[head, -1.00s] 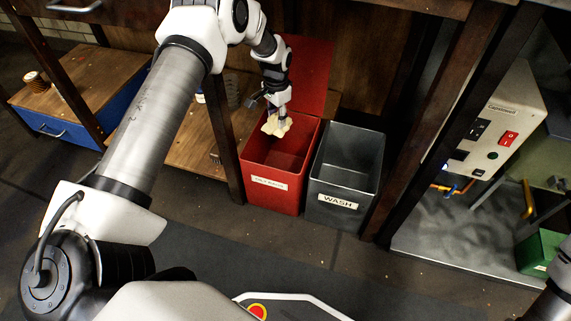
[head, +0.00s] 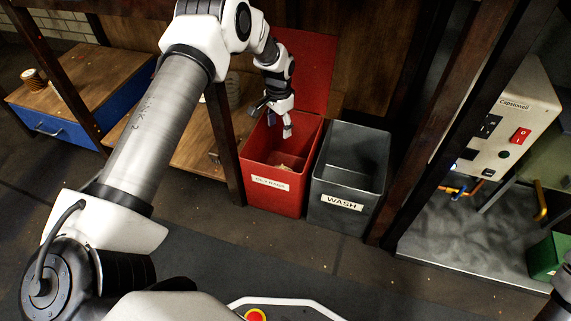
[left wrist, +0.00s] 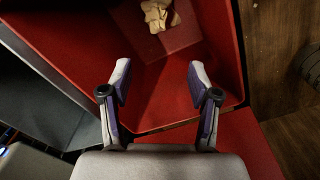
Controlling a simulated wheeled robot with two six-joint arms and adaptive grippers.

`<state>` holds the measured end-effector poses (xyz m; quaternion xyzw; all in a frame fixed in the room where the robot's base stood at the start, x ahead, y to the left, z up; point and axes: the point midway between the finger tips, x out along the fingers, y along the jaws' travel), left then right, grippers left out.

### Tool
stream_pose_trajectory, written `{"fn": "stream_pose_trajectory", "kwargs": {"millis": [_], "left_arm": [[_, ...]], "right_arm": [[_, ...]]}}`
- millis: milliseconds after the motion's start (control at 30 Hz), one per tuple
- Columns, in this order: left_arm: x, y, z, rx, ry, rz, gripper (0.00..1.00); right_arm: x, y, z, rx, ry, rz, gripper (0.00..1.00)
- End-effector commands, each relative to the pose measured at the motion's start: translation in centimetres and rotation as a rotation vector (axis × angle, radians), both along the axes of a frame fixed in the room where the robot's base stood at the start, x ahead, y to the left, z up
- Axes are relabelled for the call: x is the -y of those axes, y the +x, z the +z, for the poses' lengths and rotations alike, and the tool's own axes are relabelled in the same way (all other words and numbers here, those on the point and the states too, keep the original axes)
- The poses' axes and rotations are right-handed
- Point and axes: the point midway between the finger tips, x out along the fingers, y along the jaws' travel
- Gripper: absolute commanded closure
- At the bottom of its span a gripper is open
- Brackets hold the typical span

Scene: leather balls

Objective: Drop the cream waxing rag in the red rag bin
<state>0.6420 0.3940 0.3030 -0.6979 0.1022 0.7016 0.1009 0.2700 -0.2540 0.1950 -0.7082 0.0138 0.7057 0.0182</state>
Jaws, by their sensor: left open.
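The cream rag (left wrist: 160,15) lies crumpled inside the red rag bin (left wrist: 85,45), on its floor, in the left wrist view. In the head view only a small pale part of the rag (head: 283,167) shows behind the front wall of the red bin (head: 272,195). My left gripper (head: 276,124) is over the bin's opening, open and empty. In the left wrist view its two fingers (left wrist: 160,78) are spread apart, with the rag beyond them and apart from them. My right gripper is not in view.
A dark grey bin labelled WASH (head: 342,204) stands right beside the red bin. The red lid (head: 305,70) stands up behind the red bin. Dark wooden legs stand on both sides of the bins. A white machine (head: 510,120) is at the right.

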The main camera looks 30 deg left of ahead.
Motion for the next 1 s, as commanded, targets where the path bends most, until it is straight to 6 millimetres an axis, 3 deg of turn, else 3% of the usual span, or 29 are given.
{"fn": "stream_pose_trajectory", "kwargs": {"millis": [167, 400, 533, 700, 1000], "left_arm": [[0.0, 0.1, 2.5, 0.004, -0.001, 0.001, 0.39], [0.0, 0.2, 8.7, 0.005, 0.0, 0.0, 0.39], [0.0, 0.1, 11.0, 0.002, 0.0, 0.0, 0.39], [0.0, 0.1, 11.9, 0.001, 0.001, 0.0, 0.39], [0.0, 0.1, 11.9, 0.0, 0.0, 0.0, 0.39]], "right_arm": [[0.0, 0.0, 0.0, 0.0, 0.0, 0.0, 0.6], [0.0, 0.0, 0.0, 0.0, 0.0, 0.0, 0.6], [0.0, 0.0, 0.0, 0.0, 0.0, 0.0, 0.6], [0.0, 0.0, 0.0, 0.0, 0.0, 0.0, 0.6], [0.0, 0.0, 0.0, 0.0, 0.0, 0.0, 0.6]]}}
